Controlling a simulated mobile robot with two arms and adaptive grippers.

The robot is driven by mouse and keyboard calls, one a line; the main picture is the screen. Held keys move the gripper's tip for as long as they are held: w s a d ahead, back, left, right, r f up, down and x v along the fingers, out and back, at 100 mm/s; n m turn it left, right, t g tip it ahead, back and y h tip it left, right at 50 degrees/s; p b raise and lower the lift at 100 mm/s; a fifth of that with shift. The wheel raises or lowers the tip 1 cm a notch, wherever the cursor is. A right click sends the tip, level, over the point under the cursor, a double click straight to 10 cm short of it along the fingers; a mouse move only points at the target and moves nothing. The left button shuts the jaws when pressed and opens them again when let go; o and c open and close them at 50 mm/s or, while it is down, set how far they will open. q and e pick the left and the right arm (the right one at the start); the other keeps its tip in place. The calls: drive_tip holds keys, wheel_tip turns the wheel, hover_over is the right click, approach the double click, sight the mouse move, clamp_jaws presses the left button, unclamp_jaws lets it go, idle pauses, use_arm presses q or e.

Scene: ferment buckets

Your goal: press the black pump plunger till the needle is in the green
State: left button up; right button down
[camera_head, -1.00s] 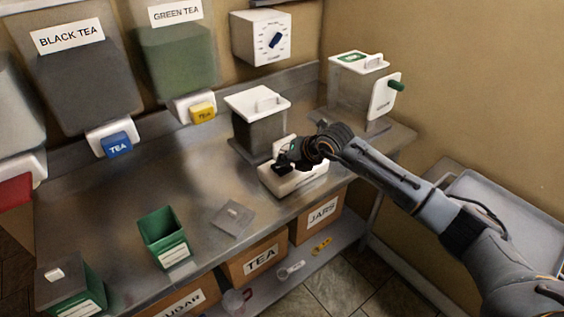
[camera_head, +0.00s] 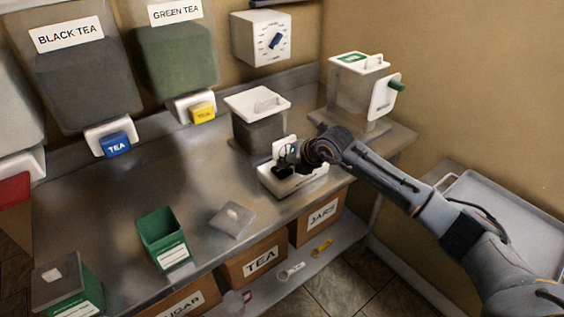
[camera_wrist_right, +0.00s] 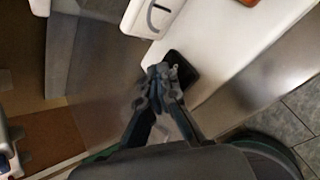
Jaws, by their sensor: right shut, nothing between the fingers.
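The white pump unit (camera_head: 305,184) stands on the steel counter, in front of the lidded clear bucket. Its black plunger (camera_wrist_right: 183,70) shows in the wrist view, on the white top. My right gripper (camera_wrist_right: 162,82) is shut and empty, with its fingertips right at the plunger's edge; I cannot tell whether they press on it. In the head view the right gripper (camera_head: 287,168) is over the pump and hides most of the plunger. The white gauge (camera_wrist_right: 153,14) is cut off in the wrist view; a dark needle line shows, but no green. My left gripper is out of view.
The lidded bucket (camera_head: 260,130) stands behind the pump, and a clear dispenser (camera_head: 355,95) with a green handle at the back right. A green tin (camera_head: 163,238) and a grey lid (camera_head: 232,220) lie to the left.

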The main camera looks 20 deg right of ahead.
sight(284, 170)
drive_tip(key=shift+s+f, duration=0.1)
drive_tip(key=shift+f, duration=0.05)
drive_tip(key=shift+r+p, duration=1.1)
drive_tip(key=shift+r, duration=0.95)
drive_tip(key=shift+w, duration=0.2)
drive_tip(key=shift+r, duration=0.45)
wheel_tip(284, 170, up, 4)
drive_tip(key=p, duration=0.2)
drive_tip(key=shift+r+p, duration=0.1)
drive_tip(key=shift+p, duration=0.25)
drive_tip(key=shift+d, duration=0.1)
